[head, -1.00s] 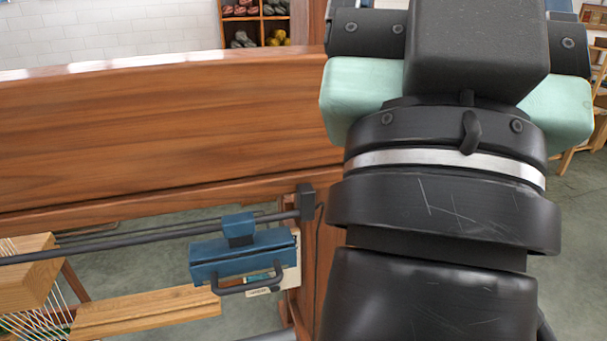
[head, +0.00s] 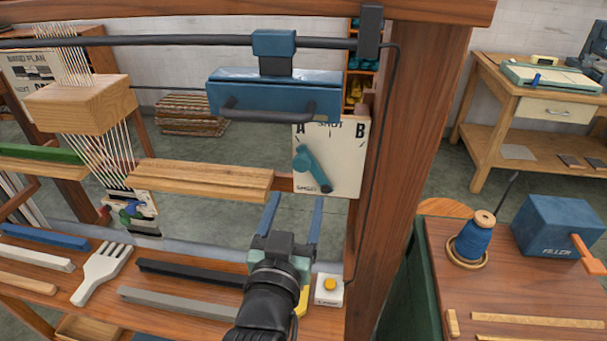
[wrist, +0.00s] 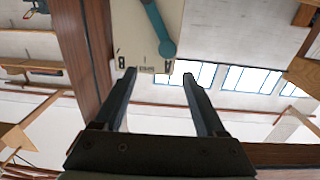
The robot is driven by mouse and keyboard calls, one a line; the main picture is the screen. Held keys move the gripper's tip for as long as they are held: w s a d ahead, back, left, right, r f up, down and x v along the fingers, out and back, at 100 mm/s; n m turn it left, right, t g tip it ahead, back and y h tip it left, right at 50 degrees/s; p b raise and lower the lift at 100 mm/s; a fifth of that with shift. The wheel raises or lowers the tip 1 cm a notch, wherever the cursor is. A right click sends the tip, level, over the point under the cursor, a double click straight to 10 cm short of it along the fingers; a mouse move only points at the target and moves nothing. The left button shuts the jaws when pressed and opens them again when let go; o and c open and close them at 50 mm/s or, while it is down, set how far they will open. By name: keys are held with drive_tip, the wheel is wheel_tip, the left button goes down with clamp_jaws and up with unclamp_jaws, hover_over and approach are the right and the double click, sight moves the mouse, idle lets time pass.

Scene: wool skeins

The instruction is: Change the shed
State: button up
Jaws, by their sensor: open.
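A cream panel (head: 342,150) with the letters A and B hangs at the loom's right post. Its teal lever (head: 313,170) slants from lower right to upper left, its rounded end near A. The lever (wrist: 157,28) and panel (wrist: 132,30) appear upside down in the wrist view. My gripper (head: 295,203) is open and empty, fingers pointing up just below the panel; the fingertips (wrist: 158,76) are apart in the wrist view, and no contact with the lever shows. White warp threads (head: 108,160) run through a wooden block (head: 80,104) at left.
A blue box with a handle (head: 272,97) hangs from the dark rail above the panel. The loom post (head: 405,170) stands close right. A beater comb (head: 101,273), bars and a yellow-button box (head: 329,290) lie on the shelf below. A blue spool (head: 475,238) stands on the right bench.

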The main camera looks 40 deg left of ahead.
sight(301, 167)
drive_tip(key=x, duration=0.8)
drive_tip(key=a+p+x, duration=0.1)
drive_tip(key=x, duration=0.3)
drive_tip(key=shift+a+f, duration=0.3)
drive_tip(key=shift+f, duration=0.1)
drive_tip(key=shift+y, duration=0.3)
clamp_jaws()
idle(0.7)
